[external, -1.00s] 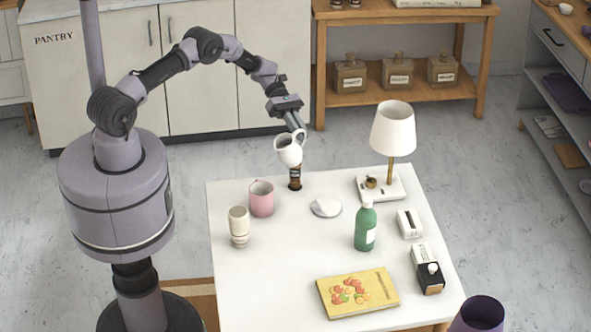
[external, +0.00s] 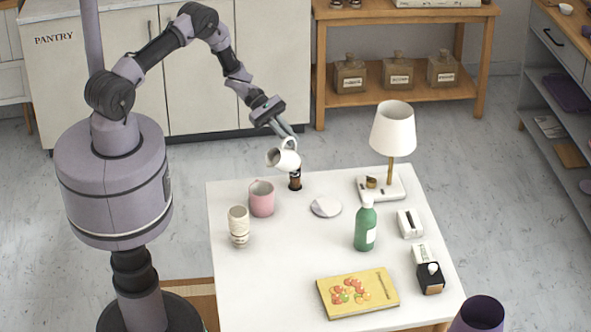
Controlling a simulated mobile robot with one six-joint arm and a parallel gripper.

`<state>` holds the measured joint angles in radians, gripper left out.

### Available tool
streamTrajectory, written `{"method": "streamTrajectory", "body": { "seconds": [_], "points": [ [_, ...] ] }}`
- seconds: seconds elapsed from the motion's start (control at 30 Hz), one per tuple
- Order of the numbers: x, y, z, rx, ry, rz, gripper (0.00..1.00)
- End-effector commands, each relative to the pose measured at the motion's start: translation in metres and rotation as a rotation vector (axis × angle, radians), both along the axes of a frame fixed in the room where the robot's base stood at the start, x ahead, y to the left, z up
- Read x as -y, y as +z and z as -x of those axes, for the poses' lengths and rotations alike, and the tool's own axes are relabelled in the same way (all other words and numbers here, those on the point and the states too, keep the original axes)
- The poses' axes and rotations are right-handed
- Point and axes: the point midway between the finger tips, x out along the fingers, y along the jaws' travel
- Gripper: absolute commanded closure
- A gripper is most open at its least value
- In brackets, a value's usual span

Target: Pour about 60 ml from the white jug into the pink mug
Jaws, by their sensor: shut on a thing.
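The white jug (external: 281,159) is held in the air above the back left part of the table, tilted with its mouth towards the left. My gripper (external: 289,138) is shut on the jug at its upper right side. The pink mug (external: 262,199) stands upright on the table, below and to the left of the jug. The jug is apart from the mug. The inside of the jug is hidden, and no stream of liquid shows.
A small dark bottle (external: 295,181) stands just below the jug. A cream patterned cup (external: 238,224) is left of the mug. A round disc (external: 326,207), a green bottle (external: 365,229) and a lamp (external: 392,130) stand to the right. A yellow book (external: 358,293) lies at the front.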

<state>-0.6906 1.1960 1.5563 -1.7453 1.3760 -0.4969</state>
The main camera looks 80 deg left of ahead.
Motion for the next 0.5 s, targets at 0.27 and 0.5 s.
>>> {"method": "streamTrajectory", "body": {
  "seconds": [0.27, 0.5],
  "points": [
    [0.001, 0.0006, 0.0019, 0.036, 0.001, -0.02, 1.0],
    [0.0022, 0.0006, 0.0041, 0.071, 0.002, -0.041, 1.0]
  ]
}}
